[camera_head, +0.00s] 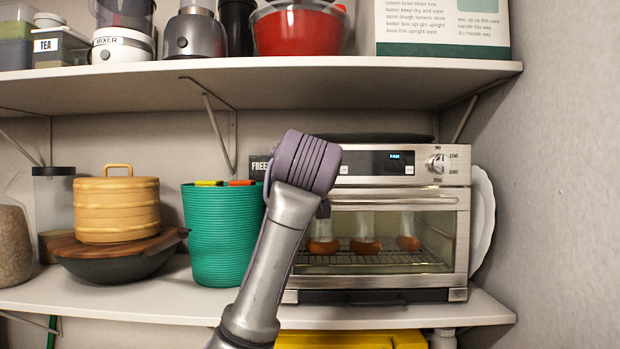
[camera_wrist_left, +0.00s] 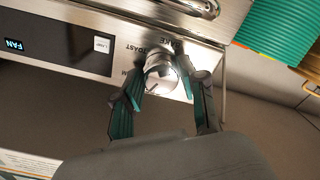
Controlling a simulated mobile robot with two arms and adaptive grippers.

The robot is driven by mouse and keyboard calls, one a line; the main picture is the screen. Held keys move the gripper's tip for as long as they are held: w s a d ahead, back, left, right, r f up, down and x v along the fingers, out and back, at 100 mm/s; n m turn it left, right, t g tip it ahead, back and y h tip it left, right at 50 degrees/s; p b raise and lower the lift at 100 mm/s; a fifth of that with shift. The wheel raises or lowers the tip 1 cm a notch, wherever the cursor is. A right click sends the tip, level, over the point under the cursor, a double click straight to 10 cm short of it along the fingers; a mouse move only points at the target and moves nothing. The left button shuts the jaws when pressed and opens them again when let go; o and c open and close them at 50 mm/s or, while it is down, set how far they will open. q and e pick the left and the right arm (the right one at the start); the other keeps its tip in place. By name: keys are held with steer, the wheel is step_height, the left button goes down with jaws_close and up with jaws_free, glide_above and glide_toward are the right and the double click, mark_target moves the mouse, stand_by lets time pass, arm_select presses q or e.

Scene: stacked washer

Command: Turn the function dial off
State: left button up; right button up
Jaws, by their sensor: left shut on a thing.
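The function dial (camera_wrist_left: 160,72) is a round silver knob on the toaster oven's steel panel, with BAKE and TOAST lettering around it in the left wrist view. My left gripper (camera_wrist_left: 165,86) is shut on the dial, with one teal-padded finger on each side of it. In the head view, my left wrist stands in front of the oven's left end and hides the dial and the fingers. The toaster oven (camera_head: 462,235) stands on the lower shelf. Its lit display (camera_wrist_left: 14,44) reads FAN in the left wrist view. My right gripper is not in view.
A numbered knob (camera_head: 437,163) is at the oven panel's right end. A teal ribbed bin (camera_head: 215,230) stands close to the oven's left. A white plate (camera_head: 483,215) leans at its right, near the wall. The upper shelf (camera_head: 300,75) runs above.

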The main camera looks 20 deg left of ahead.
arm_select(q)
steer(key=n, duration=0.2)
steer(key=shift+n+b, duration=0.3)
steer(key=shift+b, duration=0.05)
steer(key=shift+n, duration=1.2)
steer(key=o, duration=1.1)
steer(key=shift+r, duration=0.1)
steer(key=shift+o, duration=0.2)
steer(key=shift+s, duration=0.1)
steer(key=v, duration=1.2)
